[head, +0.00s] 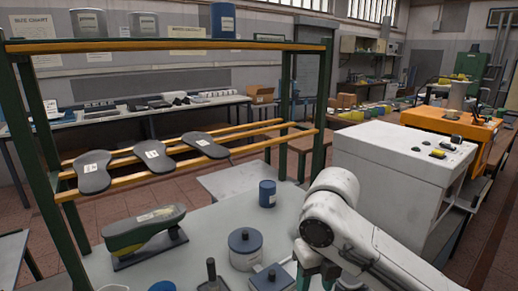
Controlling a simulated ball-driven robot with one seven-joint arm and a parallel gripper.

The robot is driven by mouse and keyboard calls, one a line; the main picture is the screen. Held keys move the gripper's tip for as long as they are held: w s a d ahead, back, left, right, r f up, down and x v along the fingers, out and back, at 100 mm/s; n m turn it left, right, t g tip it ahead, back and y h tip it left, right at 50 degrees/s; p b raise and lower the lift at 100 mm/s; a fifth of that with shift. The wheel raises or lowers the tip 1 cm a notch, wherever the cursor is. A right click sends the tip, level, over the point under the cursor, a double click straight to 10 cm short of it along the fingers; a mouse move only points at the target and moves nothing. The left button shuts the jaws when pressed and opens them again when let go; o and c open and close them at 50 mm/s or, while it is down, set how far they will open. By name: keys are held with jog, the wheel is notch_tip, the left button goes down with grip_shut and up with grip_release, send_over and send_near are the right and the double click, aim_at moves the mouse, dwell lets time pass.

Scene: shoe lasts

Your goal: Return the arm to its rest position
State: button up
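My white arm (345,225) reaches in from the lower right, bent over the right part of the grey worktable (215,220). Dark green parts that look like my gripper (314,268) show below the bend, close to the table's jars. The arm hides much of them and the bottom edge cuts them off, so I cannot see whether it is open or holds anything.
Near the arm are a blue-lidded jar (245,248), a dark blue can (267,193) and a blue-topped box (272,278). A green shoe last (145,230) stands left. A rack (165,45) holds dark soles (153,157). A white cabinet (395,180) stands right.

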jog(key=s+a+f+m+t+y, duration=0.3)
jog(key=a+m+y, duration=0.35)
jog(key=m, duration=0.75)
jog(key=s+d+f+m+t+h, duration=0.1)
jog(key=s+d+f+m+h, duration=0.2)
jog(key=s+d+f+m, duration=0.65)
jog(key=s+d+f+m+t+h, duration=0.1)
jog(key=s+d+f+m+h, duration=0.35)
jog(key=s+d+m, duration=0.9)
jog(key=s+f+m+g, duration=0.2)
jog(key=s+f+g, duration=0.2)
jog(key=s+f, duration=0.2)
jog(key=shift+s+a+f, duration=0.25)
jog(key=shift+s+f, duration=0.1)
jog(key=shift+s, duration=0.05)
